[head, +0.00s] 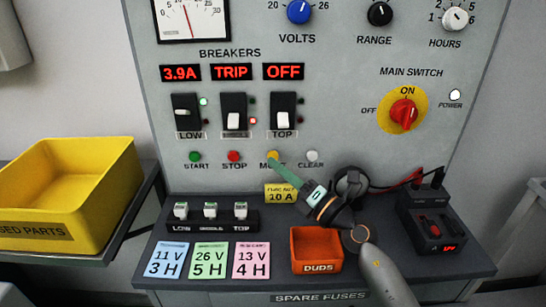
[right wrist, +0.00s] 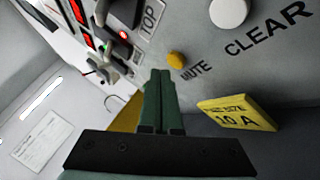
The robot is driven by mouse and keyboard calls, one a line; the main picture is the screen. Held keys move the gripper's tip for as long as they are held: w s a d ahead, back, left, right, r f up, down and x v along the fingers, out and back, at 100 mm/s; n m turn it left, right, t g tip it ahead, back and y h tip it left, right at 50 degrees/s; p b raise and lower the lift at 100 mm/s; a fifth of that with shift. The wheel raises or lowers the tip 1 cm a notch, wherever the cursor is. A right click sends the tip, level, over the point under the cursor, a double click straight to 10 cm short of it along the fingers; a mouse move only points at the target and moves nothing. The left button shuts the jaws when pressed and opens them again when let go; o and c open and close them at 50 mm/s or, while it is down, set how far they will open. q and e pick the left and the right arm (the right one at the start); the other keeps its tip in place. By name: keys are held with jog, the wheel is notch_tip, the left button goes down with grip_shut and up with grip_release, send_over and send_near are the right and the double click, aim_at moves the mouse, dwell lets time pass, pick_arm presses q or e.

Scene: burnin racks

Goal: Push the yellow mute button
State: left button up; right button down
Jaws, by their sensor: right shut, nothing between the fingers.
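The yellow mute button (right wrist: 177,60) is a small round button on the grey panel, above the MUTE label in the right wrist view. In the head view, the yellow button (head: 272,155) is partly hidden by my right gripper's tip. My right gripper (head: 277,165) reaches up to the panel from the lower right, with its green fingers shut and empty. In the right wrist view, the fingertips (right wrist: 161,75) point at the panel just left of and below the button. I cannot tell whether they touch it. My left gripper is not in view.
The green start button (head: 195,156), red stop button (head: 234,156) and white clear button (head: 312,155) share the row. A yellow fuse-size sign (head: 281,194) stands below. An orange duds bin (head: 317,264) and three labelled cards lie on the shelf. A yellow bin (head: 75,160) stands left.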

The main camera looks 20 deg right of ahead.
jog(key=shift+w, duration=0.1)
jog(key=shift+w+d, duration=0.15)
jog(key=shift+w, duration=0.15)
dwell(0.5)
jog(key=shift+w+d, duration=0.1)
jog(key=shift+w, duration=0.35)
jog(key=shift+s, duration=0.1)
dwell(0.5)
jog(key=shift+s+a+p, duration=0.2)
jog(key=shift+s+p, duration=0.3)
jog(key=shift+s, duration=0.25)
